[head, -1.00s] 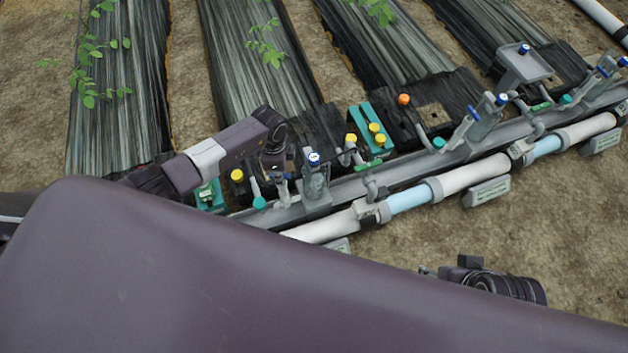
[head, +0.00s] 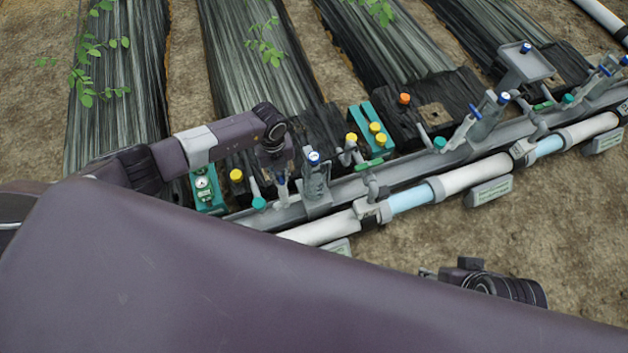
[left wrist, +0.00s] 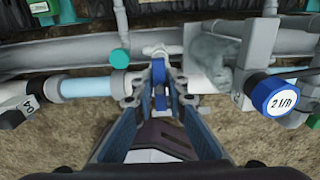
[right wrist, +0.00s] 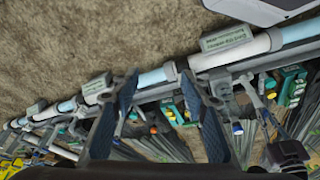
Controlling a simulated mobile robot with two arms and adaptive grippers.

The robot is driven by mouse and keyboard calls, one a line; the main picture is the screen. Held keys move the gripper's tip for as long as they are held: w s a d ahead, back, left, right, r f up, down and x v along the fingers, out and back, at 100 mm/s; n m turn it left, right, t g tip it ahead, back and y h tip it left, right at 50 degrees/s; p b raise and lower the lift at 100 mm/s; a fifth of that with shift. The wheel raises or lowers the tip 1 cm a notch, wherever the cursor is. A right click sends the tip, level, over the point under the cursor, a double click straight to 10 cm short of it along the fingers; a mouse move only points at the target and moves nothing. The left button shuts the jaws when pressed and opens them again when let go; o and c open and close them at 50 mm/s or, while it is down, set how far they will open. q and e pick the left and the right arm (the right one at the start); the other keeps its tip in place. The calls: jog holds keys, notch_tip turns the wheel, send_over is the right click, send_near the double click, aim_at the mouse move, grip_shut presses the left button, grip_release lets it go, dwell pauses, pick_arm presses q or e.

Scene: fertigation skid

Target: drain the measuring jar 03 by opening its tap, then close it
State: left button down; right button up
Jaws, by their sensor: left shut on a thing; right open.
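My left gripper (head: 279,168) reaches down from the left to the skid, just left of the clear measuring jar (head: 317,182) with its white-and-blue top. In the left wrist view the fingers of my left gripper (left wrist: 160,92) are shut on a small blue tap handle (left wrist: 159,70), which stands between the fingertips. The clear jar (left wrist: 208,52) lies just right of it in its grey bracket, beside a blue knob (left wrist: 277,96) reading 2 l/h. Any liquid level is not readable. My right gripper (right wrist: 160,88) is open and empty, over the row of pipes.
A white and pale-blue pipe (head: 455,182) runs along the skid's front. A teal block with a gauge (head: 205,190) and a yellow-capped fitting (head: 237,176) stand left of the jar. Similar jar stations (head: 485,115) stand further right. Bare soil lies in front.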

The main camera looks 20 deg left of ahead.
pick_arm(q)
jog(key=c, duration=1.9)
grip_release()
jog(key=shift+r, duration=0.1)
pick_arm(e)
jog(key=shift+r, duration=0.1)
pick_arm(q)
notch_tip(320, 180, up, 3)
jog(key=p, duration=0.3)
notch_tip(320, 180, up, 3)
jog(key=p, duration=0.2)
jog(key=shift+f+p, duration=0.2)
jog(key=shift+p, duration=0.15)
jog(key=shift+r+p, duration=0.9)
jog(key=shift+r, duration=0.05)
notch_tip(320, 180, up, 2)
jog(key=shift+r+p, duration=0.1)
jog(key=shift+p, duration=0.95)
pick_arm(e)
jog(key=s+f+g, duration=0.1)
jog(key=s+f, duration=0.2)
jog(key=f, duration=0.9)
jog(key=s+f, duration=0.3)
jog(key=f, duration=0.9)
jog(key=shift+s+d+g, duration=0.25)
jog(key=shift+d+g, duration=0.05)
jog(key=shift+g, duration=0.1)
